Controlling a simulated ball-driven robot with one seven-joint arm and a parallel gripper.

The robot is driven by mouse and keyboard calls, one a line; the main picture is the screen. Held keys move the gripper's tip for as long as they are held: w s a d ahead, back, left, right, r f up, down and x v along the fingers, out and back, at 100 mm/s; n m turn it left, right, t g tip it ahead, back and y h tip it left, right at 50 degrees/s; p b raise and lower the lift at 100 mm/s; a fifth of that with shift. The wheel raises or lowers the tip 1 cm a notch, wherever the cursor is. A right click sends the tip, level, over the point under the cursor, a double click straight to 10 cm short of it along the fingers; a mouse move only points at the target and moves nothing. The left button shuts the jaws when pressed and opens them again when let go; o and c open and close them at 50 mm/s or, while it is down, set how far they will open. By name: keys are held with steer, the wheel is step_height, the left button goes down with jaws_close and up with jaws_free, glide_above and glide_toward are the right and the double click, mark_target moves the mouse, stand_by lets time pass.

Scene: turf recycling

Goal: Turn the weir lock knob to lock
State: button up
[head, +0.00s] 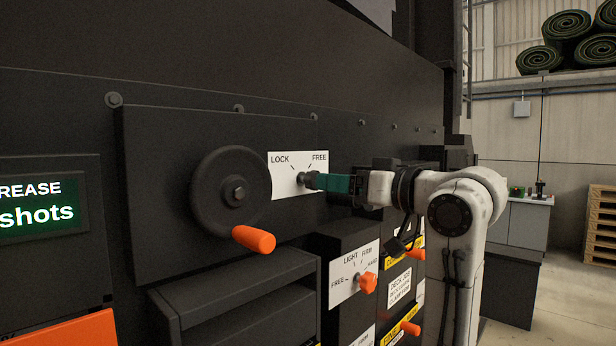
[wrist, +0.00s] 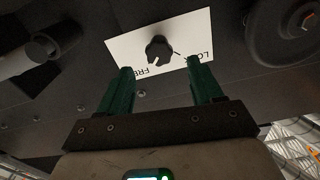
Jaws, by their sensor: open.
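The weir lock knob (head: 303,179) is small and dark, on a white plate (head: 284,189) marked LOCK on the left and FREE on the right. In the wrist view the knob (wrist: 158,49) shows against the plate (wrist: 125,45), whose lettering is upside down. A pale notch on the knob seems to face the FREE lettering, but its exact setting is hard to tell. My gripper (head: 313,181) points at the knob from the right. Its green fingers are open in the wrist view (wrist: 159,65), with the knob in line with the gap; contact is not visible.
A dark handwheel (head: 231,192) with an orange handle (head: 254,240) stands out left of the plate. Below is an orange knob (head: 367,283) on a LIGHT/FIRM/HARD plate, and another orange handle (head: 410,328) lower right. A ledge (head: 235,290) juts out below the handwheel.

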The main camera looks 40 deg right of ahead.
mark_target(314, 180)
steer(key=w+p, duration=0.1)
steer(key=w, duration=0.6)
steer(key=shift+w+a+p, duration=0.1)
steer(key=shift+p, duration=0.2)
steer(key=c, duration=1.1)
